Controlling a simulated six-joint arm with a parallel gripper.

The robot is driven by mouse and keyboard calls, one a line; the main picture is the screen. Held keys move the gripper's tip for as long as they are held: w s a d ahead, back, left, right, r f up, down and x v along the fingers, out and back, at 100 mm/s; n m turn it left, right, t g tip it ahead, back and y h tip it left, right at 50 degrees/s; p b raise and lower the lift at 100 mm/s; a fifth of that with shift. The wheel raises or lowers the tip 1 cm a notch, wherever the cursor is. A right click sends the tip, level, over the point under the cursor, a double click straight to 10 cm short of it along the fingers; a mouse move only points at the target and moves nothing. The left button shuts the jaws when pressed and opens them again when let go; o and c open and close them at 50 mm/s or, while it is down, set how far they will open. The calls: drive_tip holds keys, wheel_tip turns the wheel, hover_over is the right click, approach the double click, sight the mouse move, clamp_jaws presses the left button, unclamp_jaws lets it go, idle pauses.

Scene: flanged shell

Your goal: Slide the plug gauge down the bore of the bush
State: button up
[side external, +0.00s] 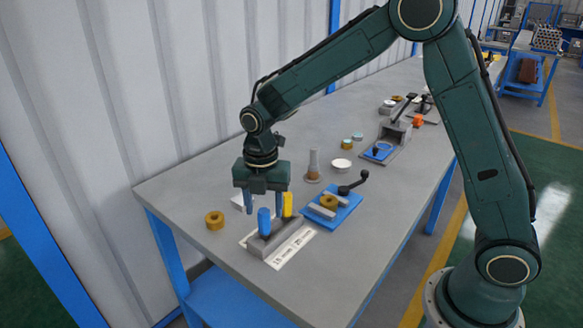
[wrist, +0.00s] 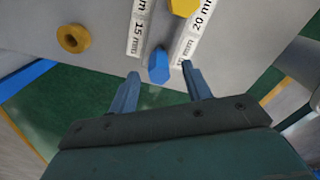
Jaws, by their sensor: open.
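A blue plug gauge (side external: 264,222) and a yellow plug gauge (side external: 287,205) stand upright in a grey rack (side external: 262,247). In the wrist view the blue gauge (wrist: 158,68) shows between my fingertips, with the yellow gauge (wrist: 184,6) beyond it. My gripper (side external: 264,212) is open, pointing down at the blue gauge with a finger on either side; I cannot tell whether they touch it. A brass bush (side external: 328,202) sits in a blue clamp fixture (side external: 346,210) with grey jaws. Another brass ring (side external: 214,220) lies loose on the bench; it also shows in the wrist view (wrist: 73,38).
White label strips (side external: 292,249) reading 15 mm and 20 mm lie along the rack. The fixture's black handle (side external: 353,183) rises beside it. A grey post (side external: 313,165), a white dish (side external: 341,166) and another clamp fixture (side external: 384,148) stand farther along the grey bench (side external: 175,190).

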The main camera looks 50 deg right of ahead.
sight(264, 222)
drive_tip(key=shift+f, duration=0.15)
drive_tip(key=shift+a+f, duration=0.1)
drive_tip(key=shift+f, duration=2.35)
clamp_jaws()
